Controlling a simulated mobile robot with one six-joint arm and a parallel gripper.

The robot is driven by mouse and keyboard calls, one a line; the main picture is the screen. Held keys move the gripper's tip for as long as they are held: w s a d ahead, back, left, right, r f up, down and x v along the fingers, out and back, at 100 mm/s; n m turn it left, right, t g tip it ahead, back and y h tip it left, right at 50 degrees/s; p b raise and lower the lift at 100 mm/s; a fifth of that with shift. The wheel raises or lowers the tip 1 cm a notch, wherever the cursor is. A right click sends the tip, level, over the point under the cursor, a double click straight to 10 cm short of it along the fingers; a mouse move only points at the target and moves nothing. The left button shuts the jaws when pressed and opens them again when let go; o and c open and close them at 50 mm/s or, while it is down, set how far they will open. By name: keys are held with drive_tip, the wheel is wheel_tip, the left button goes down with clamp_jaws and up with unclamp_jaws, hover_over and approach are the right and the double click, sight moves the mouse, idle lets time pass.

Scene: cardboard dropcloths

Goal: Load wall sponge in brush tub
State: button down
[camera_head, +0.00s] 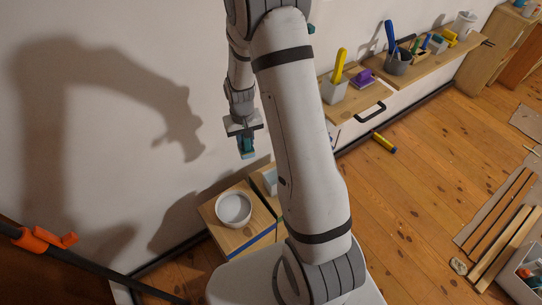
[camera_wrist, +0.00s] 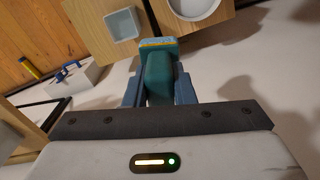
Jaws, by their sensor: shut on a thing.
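My gripper (camera_head: 246,146) hangs in the air in front of the white wall, pointing down. It is shut on a teal block with a blue and yellow end, which looks like the wall sponge (camera_wrist: 158,72). In the wrist view the block sits between the two blue-grey fingers. Below, a white round tub (camera_head: 234,208) and a pale square tub (camera_wrist: 122,24) stand on light wooden boxes; the round tub also shows in the wrist view (camera_wrist: 194,8). In the head view my arm partly hides the square tub. I cannot tell which is the brush tub.
A wall shelf (camera_head: 420,68) at the upper right carries a dark pot with tools (camera_head: 397,64), a white pot with a yellow tool (camera_head: 335,92) and a purple item (camera_head: 364,78). A yellow tube (camera_head: 384,143) lies on the floor. Wood strips (camera_head: 500,225) lie at the right.

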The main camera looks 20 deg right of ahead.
drive_tip(key=s+d+f+m+b, duration=0.1)
drive_tip(key=d+f+m+b, duration=0.8)
drive_tip(key=f+m+b, duration=0.6)
wheel_tip(320, 180, down, 9)
drive_tip(key=m+b, duration=0.1)
drive_tip(key=b, duration=0.8)
drive_tip(key=shift+d+r+b, duration=0.2)
drive_tip(key=shift+b, duration=0.2)
wheel_tip(320, 180, up, 6)
drive_tip(key=p, duration=0.4)
drive_tip(key=shift+r, duration=0.2)
drive_tip(key=shift+w+r+p, duration=0.1)
drive_tip(key=shift+p, duration=0.2)
wheel_tip(320, 180, up, 5)
drive_tip(key=p, duration=0.3)
